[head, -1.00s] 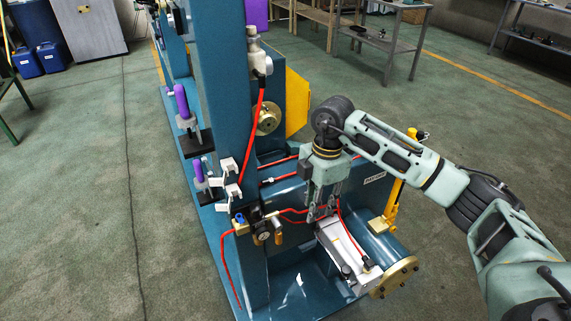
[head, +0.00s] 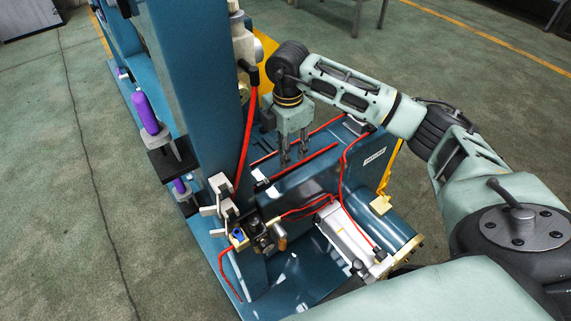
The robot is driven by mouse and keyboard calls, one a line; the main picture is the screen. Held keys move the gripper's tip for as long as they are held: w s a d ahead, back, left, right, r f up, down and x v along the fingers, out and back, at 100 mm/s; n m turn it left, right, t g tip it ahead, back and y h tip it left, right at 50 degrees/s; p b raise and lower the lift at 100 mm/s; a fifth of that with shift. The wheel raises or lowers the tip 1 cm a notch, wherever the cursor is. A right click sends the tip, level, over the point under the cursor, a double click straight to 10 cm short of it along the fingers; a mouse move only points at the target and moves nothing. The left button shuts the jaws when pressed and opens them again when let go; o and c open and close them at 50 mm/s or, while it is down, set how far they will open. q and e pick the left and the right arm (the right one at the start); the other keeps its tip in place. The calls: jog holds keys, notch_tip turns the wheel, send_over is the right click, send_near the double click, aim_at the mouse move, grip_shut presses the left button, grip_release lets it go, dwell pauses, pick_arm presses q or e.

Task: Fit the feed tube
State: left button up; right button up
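My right gripper (head: 294,161) points down over the blue machine's side ledge, with a gap between its two fingers; it looks open. A short red tube (head: 318,155) lies along the ledge just by the fingertips; I cannot tell whether they touch it. Another red tube (head: 326,126) runs behind the gripper. A thick red tube (head: 247,130) hangs from the grey valve (head: 244,45) down to white clips (head: 220,195) on the column. Thin red tubes (head: 303,212) link the regulator (head: 263,238) and the white cylinder (head: 347,233). My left gripper is not in view.
The blue machine column (head: 190,60) stands close left of my gripper. A purple-handled tool (head: 147,113) sits on a black bracket at the column's left. A yellow lever (head: 387,185) stands right of the ledge.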

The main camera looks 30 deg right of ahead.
aim_at(289, 169)
notch_tip(289, 169, down, 5)
jog(key=shift+s+d+r+p, duration=0.1)
jog(key=shift+d+r+p, duration=0.05)
jog(key=shift+p, duration=0.5)
jog(key=shift+f, duration=0.6)
jog(key=c, duration=0.7)
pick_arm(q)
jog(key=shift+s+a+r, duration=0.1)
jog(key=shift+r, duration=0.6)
pick_arm(e)
grip_shut()
